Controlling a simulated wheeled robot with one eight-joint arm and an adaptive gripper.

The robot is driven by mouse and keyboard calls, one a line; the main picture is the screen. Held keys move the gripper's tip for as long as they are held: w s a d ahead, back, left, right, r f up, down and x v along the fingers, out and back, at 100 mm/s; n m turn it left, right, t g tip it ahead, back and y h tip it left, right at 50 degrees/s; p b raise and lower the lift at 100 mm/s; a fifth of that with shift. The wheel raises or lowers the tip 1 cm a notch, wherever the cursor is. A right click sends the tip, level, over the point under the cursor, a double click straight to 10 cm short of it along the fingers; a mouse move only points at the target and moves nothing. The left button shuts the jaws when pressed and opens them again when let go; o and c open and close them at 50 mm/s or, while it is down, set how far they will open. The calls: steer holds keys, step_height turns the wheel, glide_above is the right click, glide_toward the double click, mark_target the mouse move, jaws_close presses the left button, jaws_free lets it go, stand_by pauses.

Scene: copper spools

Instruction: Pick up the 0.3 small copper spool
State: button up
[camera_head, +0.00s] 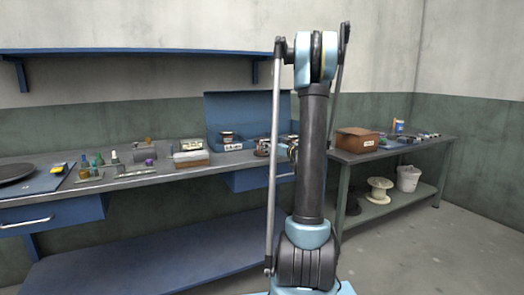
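My arm stands in the middle of the view and hides part of the bench; my gripper cannot be made out. Small reddish-brown, spool-like items (262,148) sit on the bench just left of my arm, partly hidden by its thin rod. They may be copper spools. Other small round items (228,137) sit in the open blue case (247,106). They are too small to tell apart, and no 0.3 marking can be read.
The grey workbench (150,179) holds bottles and tools (98,165), a stacked box (190,153) and a dark disc (14,172). On the right table stands a cardboard box (357,141); below it are a large pale spool (379,190) and a white bucket (408,178). The right floor is clear.

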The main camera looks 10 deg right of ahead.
mark_target(263, 139)
steer(key=shift+x, duration=3.8)
steer(key=shift+s, duration=0.1)
steer(key=c, duration=1.6)
steer(key=shift+r, duration=0.1)
